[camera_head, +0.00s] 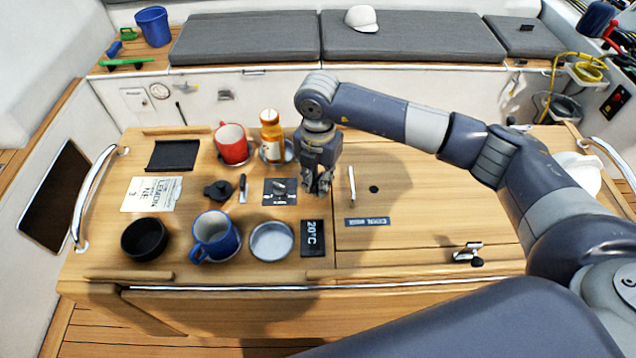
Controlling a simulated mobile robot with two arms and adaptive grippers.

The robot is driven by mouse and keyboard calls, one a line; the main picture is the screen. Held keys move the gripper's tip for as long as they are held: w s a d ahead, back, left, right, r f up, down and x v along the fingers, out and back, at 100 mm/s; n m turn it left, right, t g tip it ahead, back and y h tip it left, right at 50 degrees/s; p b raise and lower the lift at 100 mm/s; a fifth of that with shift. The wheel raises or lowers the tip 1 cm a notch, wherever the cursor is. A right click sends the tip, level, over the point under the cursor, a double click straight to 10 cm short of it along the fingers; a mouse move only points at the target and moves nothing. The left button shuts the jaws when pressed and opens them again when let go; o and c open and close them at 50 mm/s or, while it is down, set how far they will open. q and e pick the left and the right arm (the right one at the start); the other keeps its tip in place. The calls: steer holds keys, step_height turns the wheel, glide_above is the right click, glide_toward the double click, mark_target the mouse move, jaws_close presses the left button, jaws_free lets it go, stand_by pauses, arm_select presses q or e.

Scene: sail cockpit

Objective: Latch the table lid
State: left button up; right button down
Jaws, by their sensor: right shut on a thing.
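The table lid (420,212) is the wooden panel on the right part of the cockpit table; it lies flat and level with the table. My right gripper (318,188) points down near the lid's left edge. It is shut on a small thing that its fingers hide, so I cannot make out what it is. Left of it is a dark plate with a small metal lever (279,187). Right of it is a slim white handle (351,186) on the lid. A metal catch with a black knob (468,253) sits near the lid's front edge. My left gripper is not in view.
A blue mug (215,238), black bowl (145,240), metal dish (271,242), red mug (232,145) and orange bottle (270,135) stand on the table's left part. A 20°C plate (312,238) lies near the front. The lid's front middle is mostly clear.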

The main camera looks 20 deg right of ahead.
steer(key=m+b, duration=0.1)
steer(key=m, duration=0.2)
steer(key=shift+m, duration=0.4)
steer(key=m+b, duration=0.1)
steer(key=m, duration=0.1)
steer(key=shift+m, duration=0.3)
steer(key=m, duration=0.2)
steer(key=shift+m, duration=0.3)
steer(key=shift+r+m, duration=0.1)
steer(key=shift+m, duration=1.6)
steer(key=shift+w, duration=0.1)
steer(key=c, duration=1.6)
jaws_free()
steer(key=shift+c, duration=0.2)
